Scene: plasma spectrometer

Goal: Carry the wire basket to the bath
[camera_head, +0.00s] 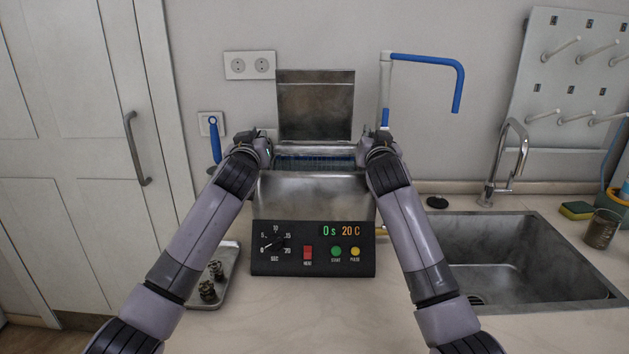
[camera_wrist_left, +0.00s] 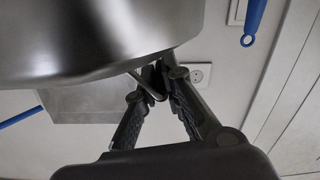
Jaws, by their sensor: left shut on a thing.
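The bath (camera_head: 313,190) is a steel tank with a dark control panel, its hinged lid (camera_head: 315,108) standing open behind. The wire basket (camera_head: 315,162) shows as a bluish mesh within the bath's opening; its depth there is hard to tell. My left gripper (camera_head: 262,143) is at the left end of the opening. In the left wrist view its fingers (camera_wrist_left: 160,72) are shut on a bent wire handle (camera_wrist_left: 147,86) of the basket, beside the steel wall. My right gripper (camera_head: 372,146) is at the right end; its fingertips are too small to read.
The panel display (camera_head: 341,231) reads 0 s and 20 C. A metal tray (camera_head: 217,277) with small metal parts lies at left. A sink (camera_head: 518,262) with a tap (camera_head: 507,160) is at right. A blue-and-white pipe (camera_head: 425,62) rises behind the bath.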

